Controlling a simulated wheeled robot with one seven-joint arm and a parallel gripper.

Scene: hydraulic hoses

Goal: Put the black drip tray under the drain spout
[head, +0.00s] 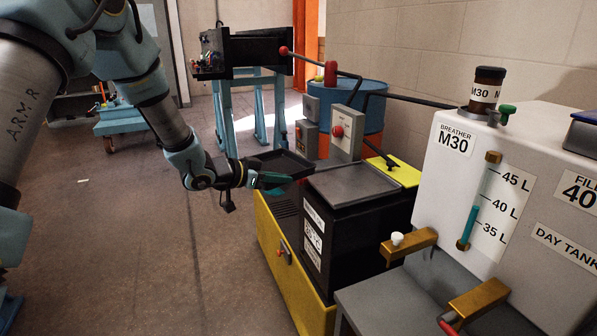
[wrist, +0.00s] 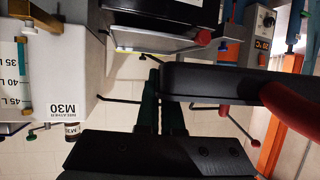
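The black drip tray (head: 284,161) is a shallow, rimmed tray held roughly level left of the black cabinet. My gripper (head: 268,182), with teal fingers, is shut on its near edge. In the wrist view the tray (wrist: 215,84) extends right from the close-set fingers (wrist: 160,92), and its far parts are cut off. Two brass fittings sit low on the white day tank (head: 470,150): one with a white knob (head: 408,244) and one near a red handle (head: 478,299). I cannot tell which is the drain spout. The tray is well left of both.
A black cabinet (head: 330,238) with a grey recessed top (head: 350,184) stands on a yellow base between tray and tank. A grey ledge (head: 385,300) lies below the fittings. Red-knobbed levers (head: 337,131) and a blue drum (head: 366,105) are behind. Open floor lies left.

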